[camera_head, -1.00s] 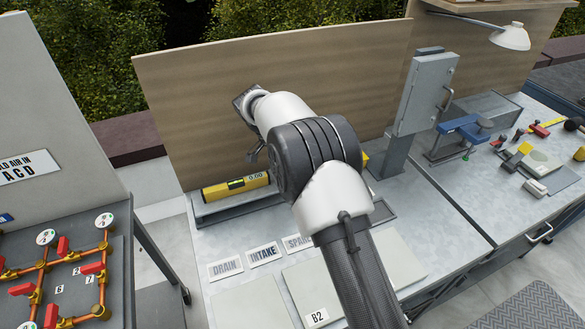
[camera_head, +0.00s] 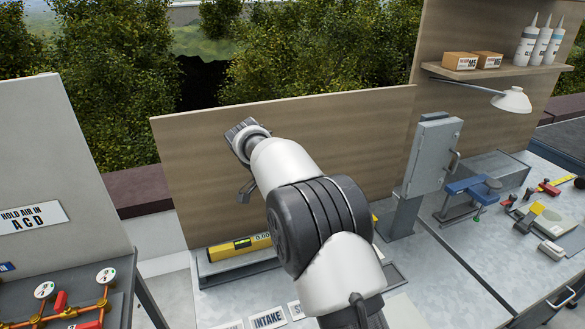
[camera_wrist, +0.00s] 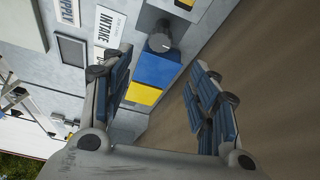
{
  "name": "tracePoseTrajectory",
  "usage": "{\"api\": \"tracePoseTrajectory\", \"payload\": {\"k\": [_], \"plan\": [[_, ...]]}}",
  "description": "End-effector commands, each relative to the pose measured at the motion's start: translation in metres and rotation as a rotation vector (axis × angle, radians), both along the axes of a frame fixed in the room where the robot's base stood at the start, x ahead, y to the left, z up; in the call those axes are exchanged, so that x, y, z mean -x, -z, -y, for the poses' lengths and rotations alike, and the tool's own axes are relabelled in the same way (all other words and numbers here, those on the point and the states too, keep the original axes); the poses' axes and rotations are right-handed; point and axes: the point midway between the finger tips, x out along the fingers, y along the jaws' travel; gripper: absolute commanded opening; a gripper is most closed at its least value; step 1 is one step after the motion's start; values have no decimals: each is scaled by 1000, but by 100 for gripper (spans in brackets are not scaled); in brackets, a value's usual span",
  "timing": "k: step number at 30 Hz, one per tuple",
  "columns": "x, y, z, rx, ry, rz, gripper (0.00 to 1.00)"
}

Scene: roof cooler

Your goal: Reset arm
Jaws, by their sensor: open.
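My gripper (camera_wrist: 163,95) is open in the wrist view, its two blue-padded fingers wide apart with nothing held between them. In the head view my arm reaches up from the bottom centre, and its wrist end is raised in front of the wooden back panel (camera_head: 350,135); the fingers are mostly hidden there. In the wrist view a blue block (camera_wrist: 157,69) and a yellow block (camera_wrist: 143,94) show beyond the gap between the fingers. A dark grey cylinder (camera_wrist: 161,37) is just above them in the picture. I cannot tell their distance from the fingertips.
A yellow level (camera_head: 238,247) lies on the bench at the panel's foot. A grey cabinet (camera_head: 431,158) on a post, a blue clamp (camera_head: 472,187) and a lamp (camera_head: 511,100) are at right. Red-handled valves (camera_head: 61,300) are at lower left. The INTAKE label (camera_head: 269,320) lies on the bench.

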Motion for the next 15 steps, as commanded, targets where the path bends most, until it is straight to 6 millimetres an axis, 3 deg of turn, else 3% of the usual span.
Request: {"api": "tracePoseTrajectory", "payload": {"k": [4,8,15], "plan": [[6,-18,11,-9,-30,-8,54],[28,-58,38,-29,-118,-29,54],[109,-129,100,-67,-356,-64,54]]}}
